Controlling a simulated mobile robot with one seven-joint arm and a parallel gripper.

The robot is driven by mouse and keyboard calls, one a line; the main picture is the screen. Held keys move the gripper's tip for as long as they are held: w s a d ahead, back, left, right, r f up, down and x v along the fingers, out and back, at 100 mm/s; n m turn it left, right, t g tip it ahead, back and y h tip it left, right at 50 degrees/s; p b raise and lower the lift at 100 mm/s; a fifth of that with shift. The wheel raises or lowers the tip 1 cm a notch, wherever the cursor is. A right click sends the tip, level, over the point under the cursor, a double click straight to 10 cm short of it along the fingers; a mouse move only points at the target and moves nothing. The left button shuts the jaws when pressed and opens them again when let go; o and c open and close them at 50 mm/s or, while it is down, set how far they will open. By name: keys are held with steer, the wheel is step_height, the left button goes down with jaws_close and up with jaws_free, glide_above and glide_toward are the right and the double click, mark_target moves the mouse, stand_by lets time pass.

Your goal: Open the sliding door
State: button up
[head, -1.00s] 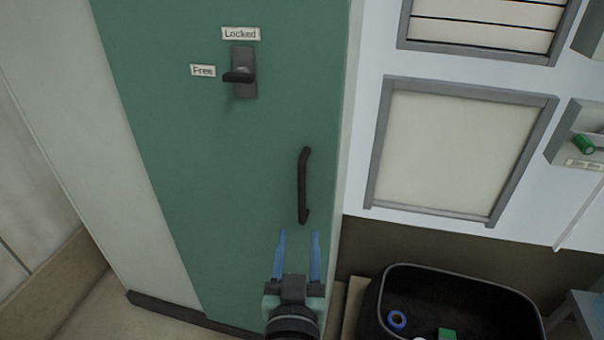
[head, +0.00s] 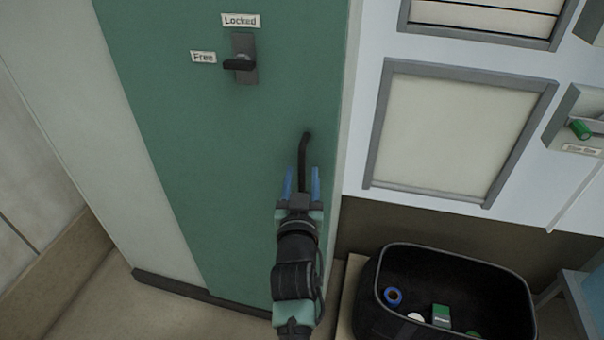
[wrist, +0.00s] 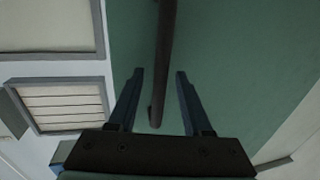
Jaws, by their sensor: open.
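The green sliding door (head: 185,150) stands in front of me and looks closed. Its dark vertical bar handle (head: 304,152) is near the door's right edge. A dark latch lever (head: 240,65) sits higher up on a plate, pointing left to the "Free" label (head: 203,57); a "Locked" label (head: 241,20) is above it. My gripper (head: 302,178) is open, with its blue fingers on either side of the handle's lower part in the head view. In the wrist view the handle (wrist: 164,60) runs between the open fingers (wrist: 159,72), apparently without contact.
A black bin (head: 445,290) holding several small items stands on the floor to the right. A framed panel (head: 455,130) and a holder (head: 578,125) are on the wall at right. A pale wall panel (head: 75,110) lies left of the door.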

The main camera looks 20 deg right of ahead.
steer(key=shift+w, duration=0.15)
jaws_close()
stand_by(1.4)
